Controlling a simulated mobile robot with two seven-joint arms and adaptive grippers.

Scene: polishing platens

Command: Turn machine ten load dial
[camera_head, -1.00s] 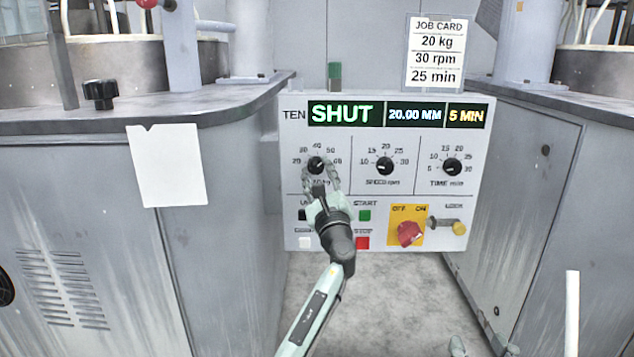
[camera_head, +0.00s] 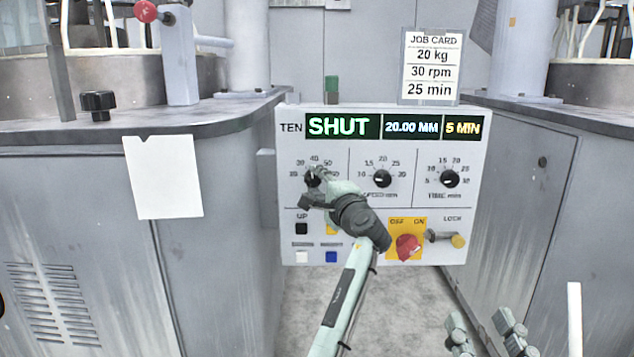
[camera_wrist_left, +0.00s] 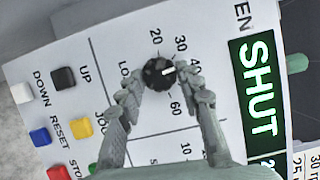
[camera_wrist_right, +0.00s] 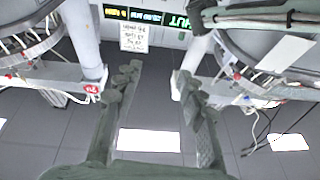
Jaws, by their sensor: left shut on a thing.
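The load dial (camera_head: 312,178) is the left black knob on machine ten's white panel (camera_head: 365,215). It also shows in the left wrist view (camera_wrist_left: 158,73), where its white pointer lies towards 40. My left gripper (camera_head: 316,182) is shut on this dial, with one finger on each side. The gripper hides part of the dial and its lower label in the head view. My right gripper (camera_wrist_right: 157,72) is open and empty, away from the panel; its fingertips show low at the right in the head view.
The display (camera_head: 341,127) reads SHUT, 20.00 MM and 5 MIN. A job card (camera_head: 430,68) reads 20 kg, 30 rpm, 25 min. Speed dial (camera_head: 381,179), time dial (camera_head: 449,179) and red switch (camera_head: 408,246) are to the right. Grey cabinets flank the panel.

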